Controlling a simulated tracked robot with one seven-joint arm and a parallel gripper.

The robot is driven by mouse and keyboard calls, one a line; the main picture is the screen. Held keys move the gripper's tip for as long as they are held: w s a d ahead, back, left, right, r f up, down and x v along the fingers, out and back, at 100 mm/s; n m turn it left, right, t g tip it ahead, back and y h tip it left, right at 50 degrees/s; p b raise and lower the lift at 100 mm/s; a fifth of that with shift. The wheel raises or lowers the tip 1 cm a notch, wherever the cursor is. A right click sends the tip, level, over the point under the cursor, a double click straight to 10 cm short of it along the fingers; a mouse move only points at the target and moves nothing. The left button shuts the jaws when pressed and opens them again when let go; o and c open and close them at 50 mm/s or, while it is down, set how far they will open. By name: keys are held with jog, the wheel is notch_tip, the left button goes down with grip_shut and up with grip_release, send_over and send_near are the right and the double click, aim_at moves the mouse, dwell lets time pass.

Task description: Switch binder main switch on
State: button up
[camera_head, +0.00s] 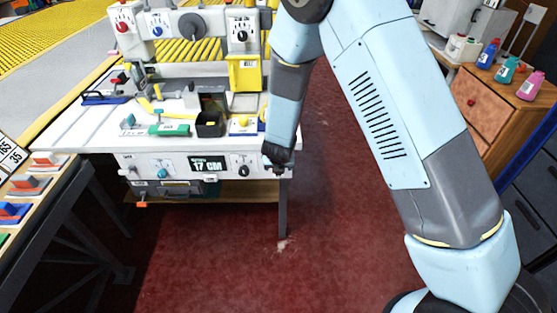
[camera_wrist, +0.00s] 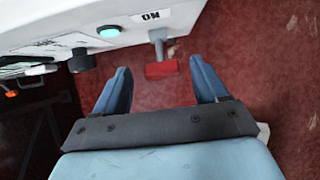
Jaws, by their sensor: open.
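The binder (camera_head: 140,140) is a white machine table whose front panel carries a display reading 17 CM. In the wrist view, a lever with a grey stem and a red handle (camera_wrist: 160,70) sticks out from the white panel (camera_wrist: 60,22), close to an ON label (camera_wrist: 151,16); I take it for the main switch. My gripper (camera_wrist: 159,66) is open, and the red handle shows between its two blue fingertips, with no clear contact. In the head view my gripper (camera_head: 277,160) is at the panel's right end; the lever cannot be made out there.
A round teal button (camera_wrist: 109,31) and a dark knob (camera_wrist: 83,60) sit left of the lever. Several tools and a black bin (camera_head: 210,124) lie on the tabletop. A wooden cabinet (camera_head: 490,105) with bottles stands right. Red floor (camera_head: 330,240) is open below.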

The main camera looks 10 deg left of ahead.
jog(key=a+v, duration=0.1)
jog(key=v, duration=0.7)
jog(key=shift+d, duration=0.5)
jog(key=shift+s, duration=0.1)
jog(key=w+d+r+m+t+h, duration=0.1)
jog(key=w+d+r+m, duration=0.2)
jog(key=d+r+m, duration=0.3)
jog(key=w+d+r+m+t+h, duration=0.1)
jog(key=w+d+r+m, duration=0.25)
jog(key=d+r, duration=0.35)
jog(key=s+d+r+m+h, duration=0.2)
jog(key=d+r+m, duration=0.8)
jog(key=d+r, duration=0.25)
jog(key=s+d+r+m, duration=0.3)
jog(key=s+d+m, duration=0.2)
jog(key=d+m, duration=0.15)
jog(key=s+d+r+m+g+y, duration=0.1)
jog(key=s+d+r+m, duration=0.2)
jog(key=s+m, duration=0.3)
jog(key=s+d+r+m+g+y, duration=0.1)
jog(key=s+d+r+m, duration=0.2)
jog(key=s, duration=1)
jog(key=m, duration=0.3)
jog(key=shift+r, duration=0.35)
jog(key=shift+s+a+m+y, duration=0.1)
jog(key=shift+s+m+y, duration=0.2)
jog(key=shift+s+m, duration=0.1)
jog(key=shift+c, duration=0.2)
